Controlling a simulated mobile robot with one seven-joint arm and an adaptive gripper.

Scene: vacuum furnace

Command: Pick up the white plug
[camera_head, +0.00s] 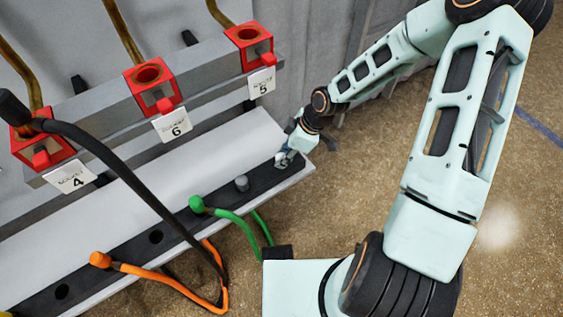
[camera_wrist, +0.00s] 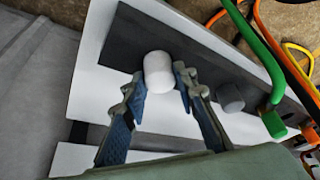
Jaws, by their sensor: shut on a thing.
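The white plug (camera_wrist: 158,72) is a short, rounded white cylinder over the dark strip of the shelf in the wrist view. It lies between the two blue-padded fingertips of my gripper (camera_wrist: 161,88), which is shut on it. In the head view my gripper (camera_head: 289,152) is at the right end of the shelf, with a small part of the white plug (camera_head: 281,160) showing under it. I cannot tell whether the plug still sits in the strip or is slightly above it.
The shelf (camera_head: 215,157) carries a grey plug (camera_head: 242,183), a green plug (camera_head: 196,203) with its cable and an orange plug (camera_head: 100,260). Red sockets marked 4, 6 and 5 (camera_head: 249,45) are above. A black cable (camera_head: 130,180) crosses the shelf. Open floor is on the right.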

